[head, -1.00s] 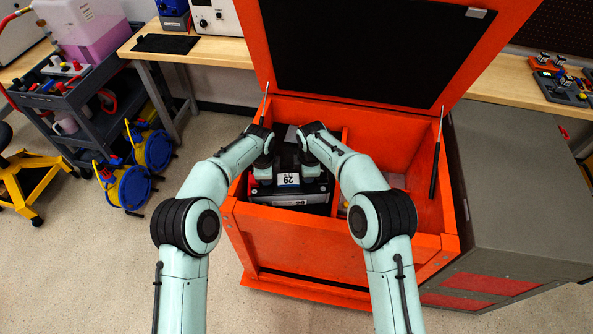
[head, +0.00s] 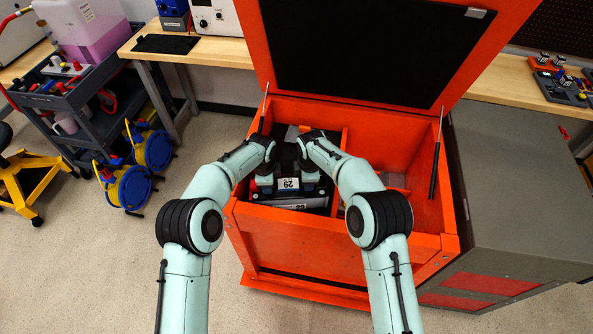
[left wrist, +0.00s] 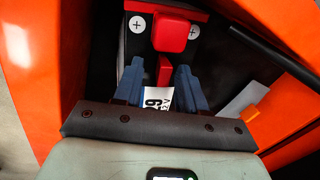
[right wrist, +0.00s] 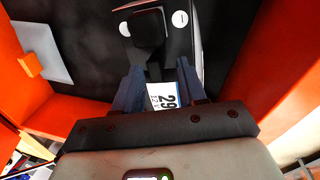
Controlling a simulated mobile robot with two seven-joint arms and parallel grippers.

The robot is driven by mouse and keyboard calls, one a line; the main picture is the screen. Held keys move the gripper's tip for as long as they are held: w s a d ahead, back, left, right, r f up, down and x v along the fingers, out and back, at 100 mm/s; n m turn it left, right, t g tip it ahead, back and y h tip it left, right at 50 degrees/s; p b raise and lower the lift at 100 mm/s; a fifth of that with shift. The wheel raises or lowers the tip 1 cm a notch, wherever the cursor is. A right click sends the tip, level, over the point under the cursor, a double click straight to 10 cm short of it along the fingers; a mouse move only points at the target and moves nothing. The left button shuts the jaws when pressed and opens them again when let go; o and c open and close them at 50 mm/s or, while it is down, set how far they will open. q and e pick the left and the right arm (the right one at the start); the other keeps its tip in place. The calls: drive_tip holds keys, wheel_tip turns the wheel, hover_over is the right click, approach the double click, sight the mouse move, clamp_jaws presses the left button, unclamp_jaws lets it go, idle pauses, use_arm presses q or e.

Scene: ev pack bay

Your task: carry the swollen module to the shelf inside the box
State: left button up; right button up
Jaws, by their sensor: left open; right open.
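The module (head: 289,184) is a dark block with a white "29" label, low in the left compartment of the open orange box (head: 340,240). Its red plus terminal (left wrist: 170,35) shows in the left wrist view and its black minus terminal (right wrist: 147,27) in the right wrist view. My left gripper (head: 265,186) and right gripper (head: 309,184) reach down over the module, one toward each end. Both are open; in the wrist views their blue fingers stand apart with the label showing between them. Whether the fingers touch the module is unclear. The module's underside is hidden.
The box lid (head: 370,50) stands raised behind, with a strut (head: 437,155) at the right. An orange divider (head: 343,150) splits the box. A grey cabinet (head: 510,200) stands at right; a tool cart (head: 85,115) and blue-yellow reels (head: 125,185) at left. Floor at left front is clear.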

use_arm(q)
wheel_tip(320, 180, up, 12)
drive_tip(key=s, duration=0.2)
use_arm(e)
wheel_tip(320, 180, up, 12)
drive_tip(key=s, duration=0.2)
idle(0.5)
use_arm(q)
drive_tip(key=shift+f, duration=0.1)
use_arm(e)
drive_tip(key=shift+s+f, duration=0.1)
drive_tip(key=shift+f, duration=0.05)
